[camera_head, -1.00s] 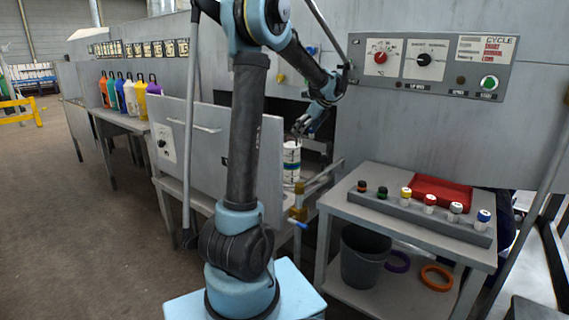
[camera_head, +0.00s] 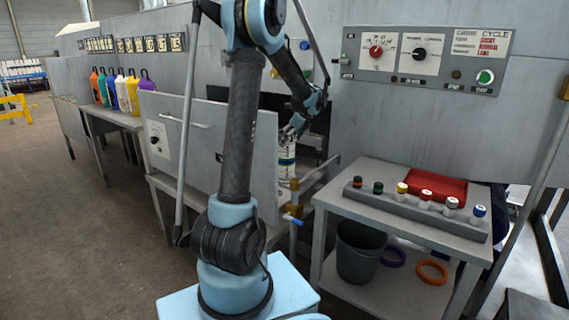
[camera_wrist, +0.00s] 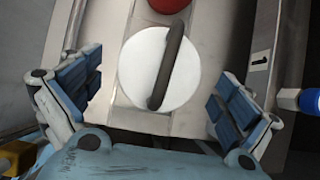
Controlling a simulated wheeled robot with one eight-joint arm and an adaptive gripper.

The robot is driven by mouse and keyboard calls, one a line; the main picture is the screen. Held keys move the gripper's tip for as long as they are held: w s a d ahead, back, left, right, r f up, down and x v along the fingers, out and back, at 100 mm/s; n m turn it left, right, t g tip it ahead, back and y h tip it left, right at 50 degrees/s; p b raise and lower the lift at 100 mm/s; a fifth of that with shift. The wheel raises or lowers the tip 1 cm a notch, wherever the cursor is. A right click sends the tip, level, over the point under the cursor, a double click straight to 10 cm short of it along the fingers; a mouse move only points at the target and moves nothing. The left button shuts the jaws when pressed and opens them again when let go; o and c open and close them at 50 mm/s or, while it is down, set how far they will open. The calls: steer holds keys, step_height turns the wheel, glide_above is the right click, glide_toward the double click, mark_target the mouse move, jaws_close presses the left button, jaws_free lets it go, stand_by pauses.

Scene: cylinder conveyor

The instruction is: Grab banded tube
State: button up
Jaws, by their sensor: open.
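The banded tube (camera_head: 287,161) is a white upright cylinder with dark and coloured bands, standing on the conveyor behind the grey panel. In the wrist view its round white lid (camera_wrist: 150,68) with a dark bar handle faces me. My gripper (camera_wrist: 155,98) is open, with one blue-padded finger on each side of the lid and a gap on both sides. In the head view my gripper (camera_head: 290,135) is at the tube's top, partly hiding it. The tube's lower part is partly hidden by the panel and a brass-coloured fitting.
A red round object (camera_wrist: 170,4) lies just beyond the lid on the metal surface. A blue-tipped fitting (camera_wrist: 311,100) is at the right. A grey panel (camera_head: 205,140) stands left of the tube. A side table (camera_head: 400,215) with several small capped jars and a red tray (camera_head: 437,188) stands right.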

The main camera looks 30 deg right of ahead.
steer(key=shift+x, duration=1.5)
steer(key=c, duration=1.9)
steer(key=shift+r, duration=0.15)
